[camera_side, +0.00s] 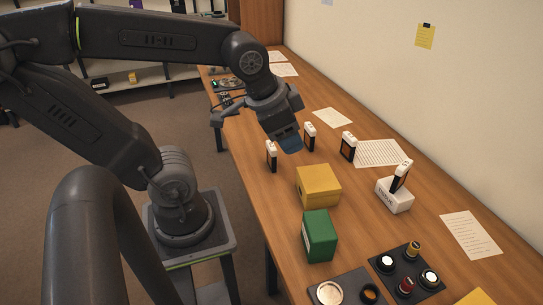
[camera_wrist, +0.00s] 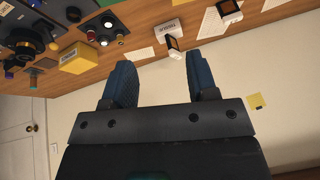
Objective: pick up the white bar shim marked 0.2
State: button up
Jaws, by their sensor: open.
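Several small upright pieces with white tops and dark bodies stand on the wooden table in the side view: one at the left (camera_side: 271,156), one behind it (camera_side: 309,136) and one to the right (camera_side: 348,146). Another (camera_side: 401,176) leans tilted in a white block (camera_side: 394,196). I cannot read a 0.2 mark on any of them, so I cannot tell which is the shim. My gripper (camera_side: 290,142) is above the table by the two left pieces. In the wrist view its blue fingers (camera_wrist: 163,72) are apart with nothing between them. That view also shows a white-topped piece (camera_wrist: 230,7).
A yellow box (camera_side: 318,186) and a green box (camera_side: 319,236) stand nearer the camera. A dark tray (camera_side: 408,272) holds several round parts, with another dark tray (camera_side: 342,290) beside it. Paper sheets (camera_side: 470,235) lie along the wall side. The wall bounds the table at right.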

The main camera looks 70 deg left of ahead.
jog(key=w+a+f+m+g+y, duration=0.1)
jog(key=w+a+f+m, duration=0.25)
jog(key=a, duration=0.25)
jog(key=w+a+f+m+g+y, duration=0.1)
jog(key=w+a+f+m+g, duration=0.1)
jog(key=a+m, duration=0.35)
jog(key=m+g+y, duration=0.1)
jog(key=m+g, duration=0.1)
jog(key=m, duration=0.6)
send_near(272, 145)
jog(key=x, duration=1.2)
jog(key=shift+s+f, duration=0.1)
jog(key=shift+f, duration=0.1)
jog(key=shift+c, duration=0.2)
grip_shut()
jog(key=shift+r+y, duration=0.15)
jog(key=shift+y, duration=0.15)
